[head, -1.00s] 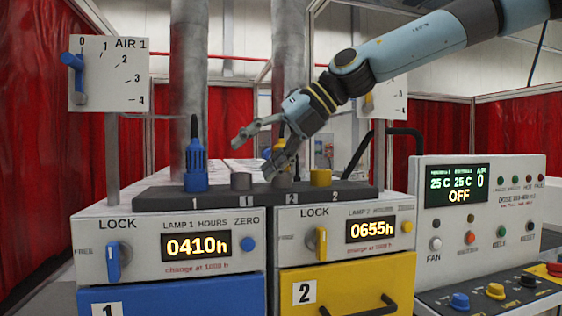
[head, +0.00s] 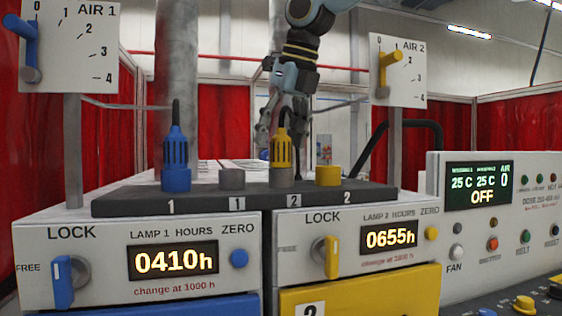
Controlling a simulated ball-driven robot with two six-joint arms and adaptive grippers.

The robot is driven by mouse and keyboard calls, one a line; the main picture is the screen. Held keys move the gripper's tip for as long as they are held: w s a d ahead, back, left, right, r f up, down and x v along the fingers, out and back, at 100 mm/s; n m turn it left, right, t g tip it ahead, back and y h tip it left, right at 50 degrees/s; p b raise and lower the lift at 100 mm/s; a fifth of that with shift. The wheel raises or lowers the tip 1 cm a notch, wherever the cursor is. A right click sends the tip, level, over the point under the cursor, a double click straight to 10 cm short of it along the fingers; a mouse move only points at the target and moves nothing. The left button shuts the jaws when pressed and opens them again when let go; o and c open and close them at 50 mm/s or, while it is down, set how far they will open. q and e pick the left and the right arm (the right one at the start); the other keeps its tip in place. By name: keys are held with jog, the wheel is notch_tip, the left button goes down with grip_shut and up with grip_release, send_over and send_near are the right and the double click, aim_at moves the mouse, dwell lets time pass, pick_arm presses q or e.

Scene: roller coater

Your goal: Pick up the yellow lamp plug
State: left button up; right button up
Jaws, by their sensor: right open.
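The yellow lamp plug (head: 281,152) stands upright on the grey socket (head: 283,178) marked 2, on the dark strip (head: 130,204) above the lamp boxes. A cable loops from its top. An empty yellow socket (head: 328,176), also marked 2, is to its right. My right gripper (head: 282,140) points down from above at the plug. Its open fingers show left and right of the plug, partly behind it; I cannot tell whether they touch it. My left gripper is not in view.
A blue plug (head: 176,160) stands on the blue socket (head: 176,186) at left, with an empty grey socket (head: 231,178) beside it. Air dial panels (head: 399,72) rise at both sides. A control panel (head: 490,215) is at right.

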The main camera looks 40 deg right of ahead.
aim_at(276, 149)
jog(key=shift+p+x, duration=0.5)
jog(key=shift+x, duration=0.65)
jog(key=shift+w+a+f, duration=0.1)
jog(key=shift+f, duration=0.35)
jog(key=c, duration=0.5)
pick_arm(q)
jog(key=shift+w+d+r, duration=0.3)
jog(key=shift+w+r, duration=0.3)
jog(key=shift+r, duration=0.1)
pick_arm(e)
grip_shut()
